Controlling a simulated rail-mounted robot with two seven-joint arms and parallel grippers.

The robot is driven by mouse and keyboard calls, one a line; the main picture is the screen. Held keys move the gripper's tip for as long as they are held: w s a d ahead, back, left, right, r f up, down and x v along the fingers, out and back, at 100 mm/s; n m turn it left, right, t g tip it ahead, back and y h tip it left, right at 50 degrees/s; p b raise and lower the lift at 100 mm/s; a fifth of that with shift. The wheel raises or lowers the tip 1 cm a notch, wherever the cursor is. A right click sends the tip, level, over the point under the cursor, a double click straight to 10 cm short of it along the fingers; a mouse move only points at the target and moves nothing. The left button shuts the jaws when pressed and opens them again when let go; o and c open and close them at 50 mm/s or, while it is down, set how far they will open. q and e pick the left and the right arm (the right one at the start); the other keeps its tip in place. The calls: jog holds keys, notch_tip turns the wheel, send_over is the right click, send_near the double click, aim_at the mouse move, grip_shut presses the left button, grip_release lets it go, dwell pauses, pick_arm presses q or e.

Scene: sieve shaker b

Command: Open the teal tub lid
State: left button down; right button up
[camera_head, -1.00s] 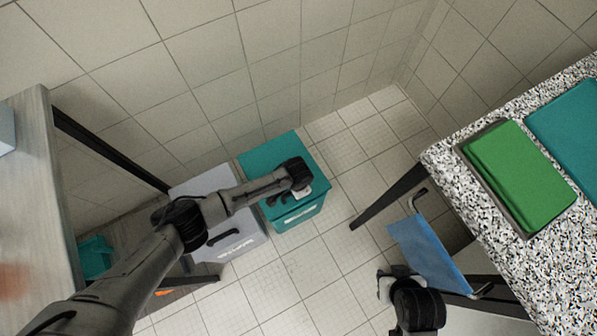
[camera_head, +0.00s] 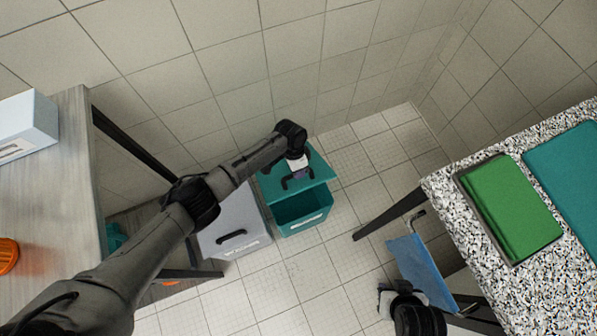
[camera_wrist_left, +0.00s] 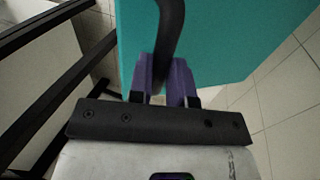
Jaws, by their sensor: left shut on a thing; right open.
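The teal tub (camera_head: 303,212) stands on the floor against the wall, with a white label on its front. Its teal lid (camera_head: 320,170) is tilted up at the front, and the dark inside of the tub shows below it. My left gripper (camera_head: 297,176) is at the lid's black handle. In the left wrist view, my left gripper (camera_wrist_left: 168,88) has its purple fingers shut on the black handle (camera_wrist_left: 170,30), with the teal lid surface (camera_wrist_left: 225,35) behind it. My right gripper (camera_head: 385,298) is open, low at the bottom right, away from the tub; its fingertips are hard to make out.
A grey tub (camera_head: 232,218) with a closed lid stands just left of the teal tub. A wooden table (camera_head: 60,200) is at the left. A speckled counter (camera_head: 465,225) with a green tray is at the right. A blue panel (camera_head: 422,270) hangs near my right gripper.

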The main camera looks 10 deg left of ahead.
pick_arm(q)
jog(key=shift+a, duration=0.1)
jog(key=c, duration=1.5)
grip_release()
jog(key=o, duration=0.4)
jog(key=shift+w+a, duration=0.1)
jog(key=shift+w, duration=0.15)
jog(key=shift+o, duration=0.2)
jog(key=shift+s, duration=0.1)
jog(key=shift+r, duration=0.1)
jog(key=shift+r, duration=0.25)
jog(key=p+v, duration=0.5)
jog(key=v, duration=0.8)
